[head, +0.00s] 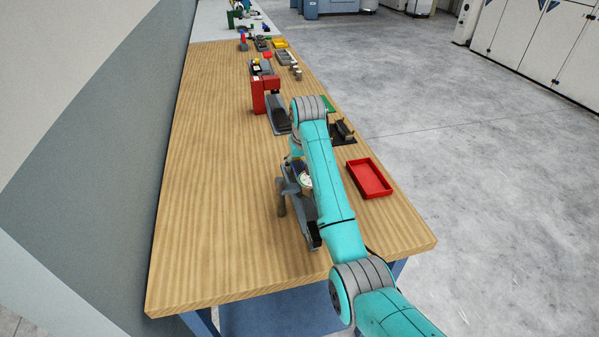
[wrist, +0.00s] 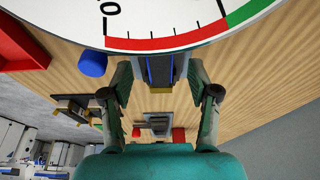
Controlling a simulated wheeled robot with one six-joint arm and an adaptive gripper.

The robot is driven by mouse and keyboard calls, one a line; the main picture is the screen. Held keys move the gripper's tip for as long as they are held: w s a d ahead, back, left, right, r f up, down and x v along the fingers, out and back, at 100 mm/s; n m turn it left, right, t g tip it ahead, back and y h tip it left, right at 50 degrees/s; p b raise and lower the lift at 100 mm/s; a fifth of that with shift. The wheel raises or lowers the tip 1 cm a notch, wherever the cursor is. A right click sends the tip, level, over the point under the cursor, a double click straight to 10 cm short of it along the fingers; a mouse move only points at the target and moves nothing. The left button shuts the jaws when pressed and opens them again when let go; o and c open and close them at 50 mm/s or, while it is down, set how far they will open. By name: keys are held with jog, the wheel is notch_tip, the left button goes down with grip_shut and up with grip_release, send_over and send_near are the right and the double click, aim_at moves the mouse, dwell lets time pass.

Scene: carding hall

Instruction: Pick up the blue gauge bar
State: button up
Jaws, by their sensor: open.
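In the wrist view, a dark grey piece with blue edges (wrist: 160,69) lies between my open fingers, below a large dial. I cannot tell whether it is the blue gauge bar or part of the dial's stand. My gripper (wrist: 160,78) is open, with a finger on each side of this piece; contact is unclear. A short blue cylinder (wrist: 92,63) shows just left of the fingers.
The white dial (wrist: 165,20) is very close to the wrist camera; it also shows in the head view (head: 306,181). A red tray (head: 369,178) stands right of the stand. A red-and-grey device (head: 265,92) stands farther back. The table's left side is clear.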

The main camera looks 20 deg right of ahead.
aim_at(300, 169)
jog(key=shift+x, duration=0.85)
grip_shut()
notch_tip(300, 169, up, 12)
dwell(0.5)
